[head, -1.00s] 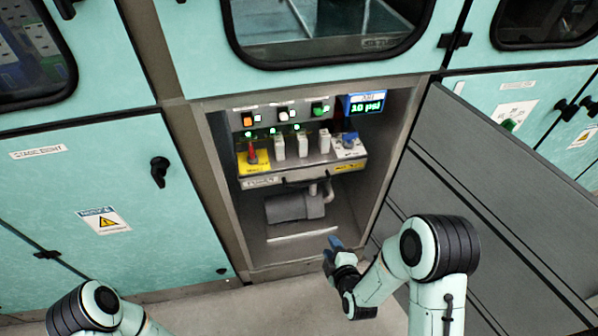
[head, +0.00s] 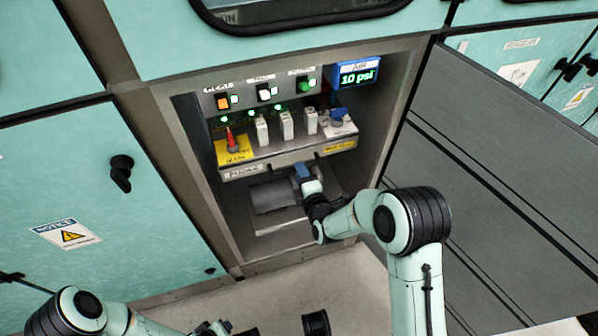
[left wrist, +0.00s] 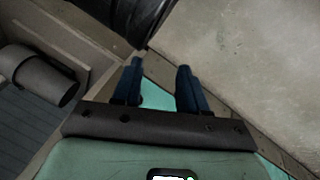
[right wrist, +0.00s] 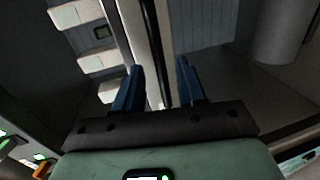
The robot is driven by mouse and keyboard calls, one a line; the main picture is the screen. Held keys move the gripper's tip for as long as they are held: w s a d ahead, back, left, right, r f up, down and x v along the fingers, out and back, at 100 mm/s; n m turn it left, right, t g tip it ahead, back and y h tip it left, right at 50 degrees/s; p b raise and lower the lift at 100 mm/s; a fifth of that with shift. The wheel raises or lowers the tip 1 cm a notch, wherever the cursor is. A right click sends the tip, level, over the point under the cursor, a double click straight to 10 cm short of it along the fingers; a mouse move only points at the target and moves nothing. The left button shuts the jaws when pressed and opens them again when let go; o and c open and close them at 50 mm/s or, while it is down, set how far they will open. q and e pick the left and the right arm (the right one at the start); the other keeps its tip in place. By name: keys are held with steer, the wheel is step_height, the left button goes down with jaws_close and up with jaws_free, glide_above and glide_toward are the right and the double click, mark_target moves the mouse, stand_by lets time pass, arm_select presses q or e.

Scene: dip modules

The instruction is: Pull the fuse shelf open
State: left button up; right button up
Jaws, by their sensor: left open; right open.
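The fuse shelf (head: 288,159) is a grey ledge in the open cabinet recess, carrying white fuses (head: 286,124), a red switch on a yellow plate and a blue knob. A dark handle (head: 272,168) runs along its front. My right gripper (head: 302,170) is at the shelf's front by the handle. In the right wrist view its blue fingers (right wrist: 158,75) are apart, with a dark bar passing between or just beyond them; contact cannot be told. My left gripper is low at the head view's bottom edge; the left wrist view shows its fingers (left wrist: 158,72) apart and empty.
A grey cylinder (head: 270,196) lies below the shelf. A display reading 10 psi (head: 358,73) and lit buttons are above. The recess side walls are close to my right gripper. An open grey door panel (head: 490,170) stands to the right.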

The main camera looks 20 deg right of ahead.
steer(key=shift+x, duration=1.1)
jaws_close()
steer(key=shift+s, duration=0.1)
